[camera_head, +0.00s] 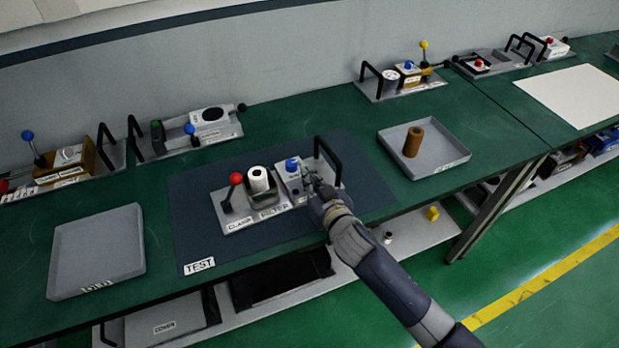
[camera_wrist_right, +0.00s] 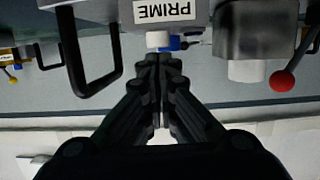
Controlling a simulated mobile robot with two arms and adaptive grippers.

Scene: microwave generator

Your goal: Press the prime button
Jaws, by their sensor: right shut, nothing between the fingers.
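The prime button is a blue knob (camera_head: 292,164) on top of a small white box (camera_head: 287,180) on a grey unit in the middle of the bench. In the wrist view, which looks upside down, a PRIME label (camera_wrist_right: 164,11) is on the box, and the blue button (camera_wrist_right: 171,43) shows partly behind a white round piece (camera_wrist_right: 158,40). My right gripper (camera_head: 312,184) is shut and empty, just right of the box. In the wrist view its fingertips (camera_wrist_right: 159,58) are close to the button; I cannot tell whether they touch it. My left gripper is not in view.
A white filter roll (camera_head: 259,180) and a red-knobbed clamp lever (camera_head: 234,182) are on the unit's left. A grey tray (camera_head: 447,160) holds a brown cylinder (camera_head: 413,142). An empty tray (camera_head: 98,252) lies left.

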